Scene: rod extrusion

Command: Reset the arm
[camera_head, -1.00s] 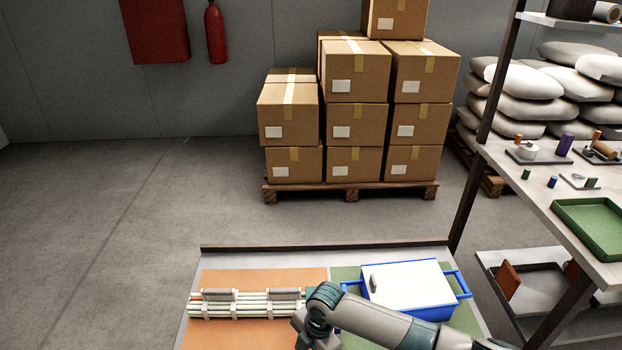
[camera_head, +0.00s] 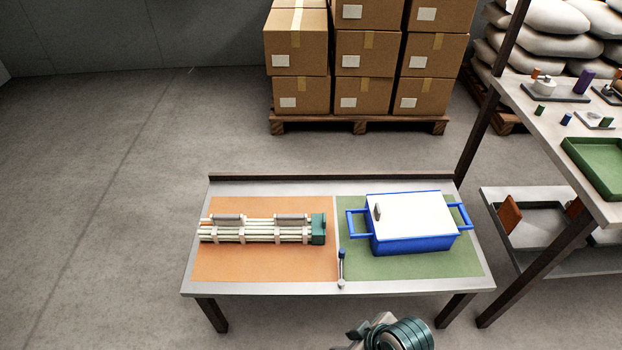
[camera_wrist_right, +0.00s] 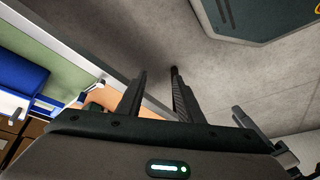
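My right arm shows at the bottom edge of the head view, below the table's front edge, with part of my right gripper (camera_head: 358,332) beside the teal wrist joint. In the right wrist view, the two dark fingers of my right gripper (camera_wrist_right: 157,72) stand apart with nothing between them. Bare floor shows beyond them. My left gripper is not in view.
The table (camera_head: 270,288) holds a rod bundle rack with a teal end block (camera_head: 318,229) on an orange mat. A blue bin with a white lid (camera_head: 412,247) sits on a green mat. A small lever (camera_head: 342,270) lies between. Shelves stand right.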

